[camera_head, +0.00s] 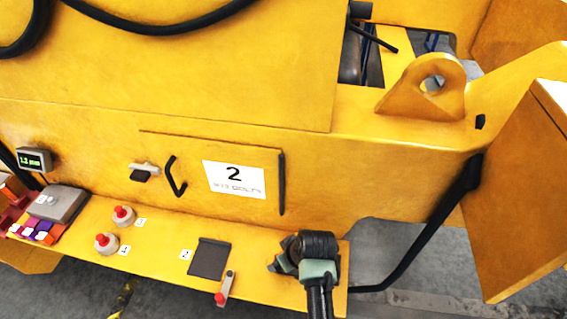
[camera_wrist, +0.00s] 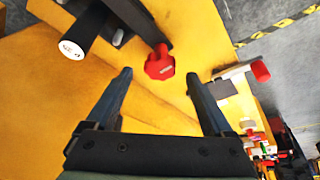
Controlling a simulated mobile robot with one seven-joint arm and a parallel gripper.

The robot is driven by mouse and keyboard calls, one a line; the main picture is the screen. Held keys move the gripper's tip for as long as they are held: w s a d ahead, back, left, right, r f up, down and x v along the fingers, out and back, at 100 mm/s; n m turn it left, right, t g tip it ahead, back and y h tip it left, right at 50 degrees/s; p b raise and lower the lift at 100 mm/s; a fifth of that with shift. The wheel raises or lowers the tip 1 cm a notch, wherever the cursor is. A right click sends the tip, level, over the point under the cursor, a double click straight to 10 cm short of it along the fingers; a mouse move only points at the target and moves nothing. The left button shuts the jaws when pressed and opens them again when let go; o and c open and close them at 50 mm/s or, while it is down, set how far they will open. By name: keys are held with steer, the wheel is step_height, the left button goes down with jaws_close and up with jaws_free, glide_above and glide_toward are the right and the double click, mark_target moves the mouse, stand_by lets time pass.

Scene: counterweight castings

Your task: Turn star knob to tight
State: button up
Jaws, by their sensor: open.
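The red star knob (camera_wrist: 160,62) shows in the wrist view, on the yellow surface between and just beyond my fingertips. I see no finger touching it. I cannot see which way it is turned or how tight it is. My gripper (camera_wrist: 160,77) is open and empty, with one finger on each side of the knob in the picture. In the head view my gripper (camera_head: 276,264) is over the right end of the yellow ledge (camera_head: 165,254), and the knob is hidden there.
A black bar with a white end (camera_wrist: 80,36) is close to the left finger. A red-tipped lever (camera_head: 225,288) and a dark plate (camera_head: 210,258) lie left of my gripper. Two red-topped knobs, front (camera_head: 106,242) and rear (camera_head: 123,214), stand farther left. A panel marked 2 (camera_head: 235,180) rises behind.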

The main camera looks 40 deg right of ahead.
steer(key=shift+x, duration=1.25)
steer(key=shift+r, duration=0.1)
steer(key=c, duration=1.4)
